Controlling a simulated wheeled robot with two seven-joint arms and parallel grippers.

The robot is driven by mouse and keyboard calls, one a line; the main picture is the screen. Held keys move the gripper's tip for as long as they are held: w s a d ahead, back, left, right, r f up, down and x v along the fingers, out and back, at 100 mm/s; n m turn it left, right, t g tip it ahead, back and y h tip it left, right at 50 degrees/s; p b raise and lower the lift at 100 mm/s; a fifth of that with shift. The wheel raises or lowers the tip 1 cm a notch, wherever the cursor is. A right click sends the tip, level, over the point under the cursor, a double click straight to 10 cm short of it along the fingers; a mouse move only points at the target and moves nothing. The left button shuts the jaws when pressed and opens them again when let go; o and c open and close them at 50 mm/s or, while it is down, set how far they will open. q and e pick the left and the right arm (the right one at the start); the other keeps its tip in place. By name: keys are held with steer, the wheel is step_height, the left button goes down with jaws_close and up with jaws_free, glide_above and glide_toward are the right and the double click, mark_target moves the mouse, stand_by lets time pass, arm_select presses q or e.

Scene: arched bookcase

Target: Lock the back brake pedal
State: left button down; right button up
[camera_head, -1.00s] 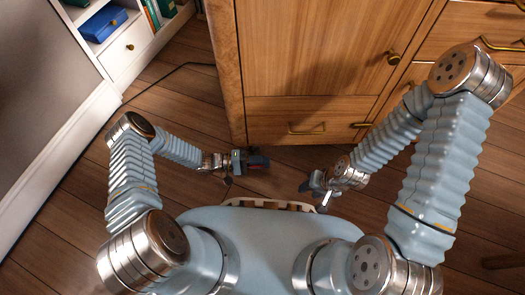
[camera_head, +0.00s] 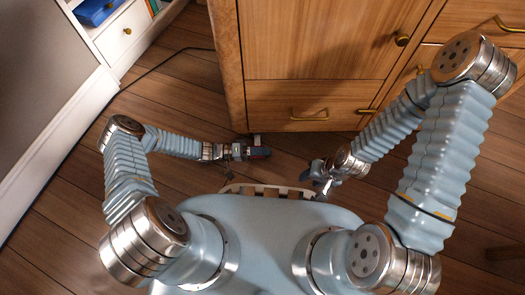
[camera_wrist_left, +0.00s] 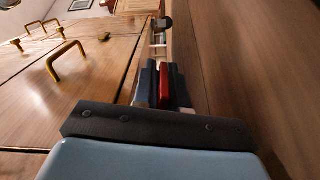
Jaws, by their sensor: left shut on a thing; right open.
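My left gripper (camera_head: 254,152) is low, just in front of the wooden cabinet's bottom left corner in the head view. In the left wrist view its dark fingers (camera_wrist_left: 165,88) are shut on a narrow red piece (camera_wrist_left: 165,82), which looks like the brake pedal. The fingers hide most of the red piece, so its tilt cannot be told. A small pale fitting (camera_head: 255,140) shows under the cabinet edge beside this gripper. My right gripper (camera_head: 314,182) is open and empty, apart from the cabinet, over the floor.
The wooden cabinet (camera_head: 315,45) with brass handles fills the top middle and right. A black wheel (camera_wrist_left: 164,23) shows farther along its base. A white bookcase (camera_head: 122,40) stands at upper left. A dark cable (camera_head: 150,70) crosses the floor.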

arm_select(q)
steer(key=shift+a+f, duration=0.15)
steer(key=c, duration=1.3)
jaws_free()
steer(key=shift+o, duration=0.2)
steer(key=a, duration=0.4)
steer(key=s+a, duration=0.1)
steer(key=a, duration=0.8)
steer(key=shift+s+a, duration=0.25)
steer(key=shift+a, duration=0.05)
